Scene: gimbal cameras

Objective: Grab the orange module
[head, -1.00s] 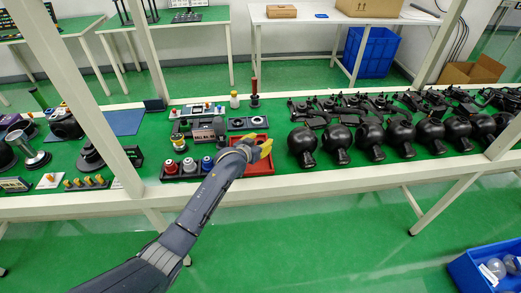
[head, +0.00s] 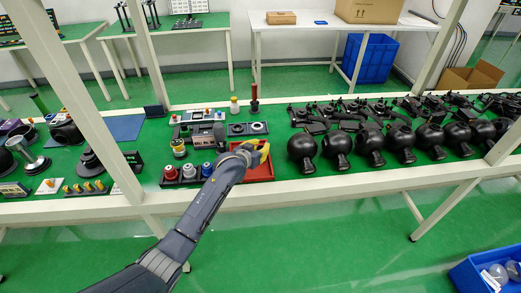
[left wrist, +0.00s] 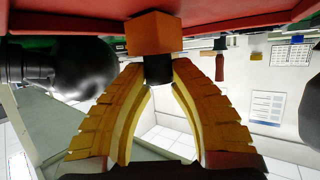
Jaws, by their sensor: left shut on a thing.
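The orange module shows in the left wrist view as an orange block (left wrist: 154,33) with a dark cylindrical part below it in the picture. My left gripper (left wrist: 158,75) has its yellow fingers closed on that dark part, one on each side. In the head view my left gripper (head: 259,153) is over the red tray (head: 262,174) near the table's front edge. The module cannot be made out clearly there. In the left wrist view the red tray (left wrist: 235,14) lies right beside the orange block; I cannot tell whether they touch. My right gripper is not in view.
Several black dome-shaped parts (head: 337,144) stand in a row just right of the tray. Red, blue and white knobs (head: 189,171) are to its left. A dark red-topped stick (head: 254,97) stands behind. White frame posts (head: 83,67) rise at the left.

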